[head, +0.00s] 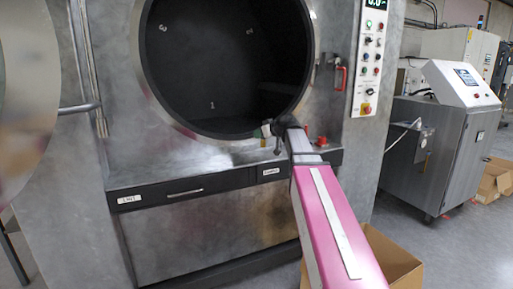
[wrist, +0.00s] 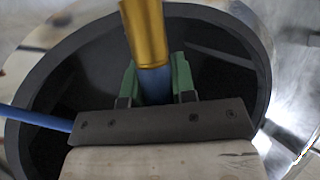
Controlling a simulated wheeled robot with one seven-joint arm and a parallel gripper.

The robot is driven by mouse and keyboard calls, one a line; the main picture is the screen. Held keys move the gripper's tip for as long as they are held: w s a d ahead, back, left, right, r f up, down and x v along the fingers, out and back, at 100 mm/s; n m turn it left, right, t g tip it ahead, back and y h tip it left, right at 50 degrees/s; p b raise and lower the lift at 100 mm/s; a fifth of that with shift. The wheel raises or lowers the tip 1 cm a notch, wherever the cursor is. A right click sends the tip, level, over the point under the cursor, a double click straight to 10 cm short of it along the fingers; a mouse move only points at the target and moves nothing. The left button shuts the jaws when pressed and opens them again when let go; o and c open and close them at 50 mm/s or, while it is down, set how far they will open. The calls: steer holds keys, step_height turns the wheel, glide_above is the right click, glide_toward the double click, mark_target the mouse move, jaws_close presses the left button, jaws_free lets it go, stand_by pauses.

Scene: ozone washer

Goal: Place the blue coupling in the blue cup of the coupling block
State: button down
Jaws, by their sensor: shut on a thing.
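My gripper (wrist: 156,84) has green fingers closed on the blue coupling (wrist: 144,32). The coupling is a brass-coloured cylinder with a blue band between the fingers, and its brass part points to the top of the wrist view. A blue hose (wrist: 35,118) shows at the left of that view, and its far end is hidden behind the dark gripper bar. In the head view my gripper (head: 268,130) is small, in front of the lower rim of the round washer opening, and the coupling is not clear there. I cannot pick out the coupling block or its blue cup in either view.
The washer's dark chamber (head: 222,62) is open, with its door (head: 25,85) swung left. A red-handled fitting (head: 321,142) is right of my gripper. A drawer (head: 185,192) lies below. A cardboard box (head: 395,262) stands beside my arm, and a grey console (head: 436,140) stands at right.

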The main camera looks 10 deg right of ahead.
steer(key=shift+w+a+f, duration=0.3)
steer(key=shift+w+f, duration=0.55)
steer(key=shift+f, duration=0.35)
steer(key=shift+w+a+f, duration=0.25)
steer(key=shift+w+f, duration=0.55)
steer(key=shift+f, duration=0.35)
steer(key=shift+w+a+f, duration=0.3)
steer(key=shift+w+f, duration=0.55)
steer(key=shift+f, duration=0.35)
steer(key=shift+f, duration=0.15)
steer(key=c, duration=0.9)
jaws_free()
steer(key=shift+c, duration=0.2)
steer(key=shift+s+d+r, duration=0.1)
steer(key=shift+s+r, duration=0.05)
steer(key=shift+r, duration=0.05)
steer(key=v, duration=1.1)
steer(key=shift+s+d, duration=0.2)
steer(key=shift+s, duration=0.05)
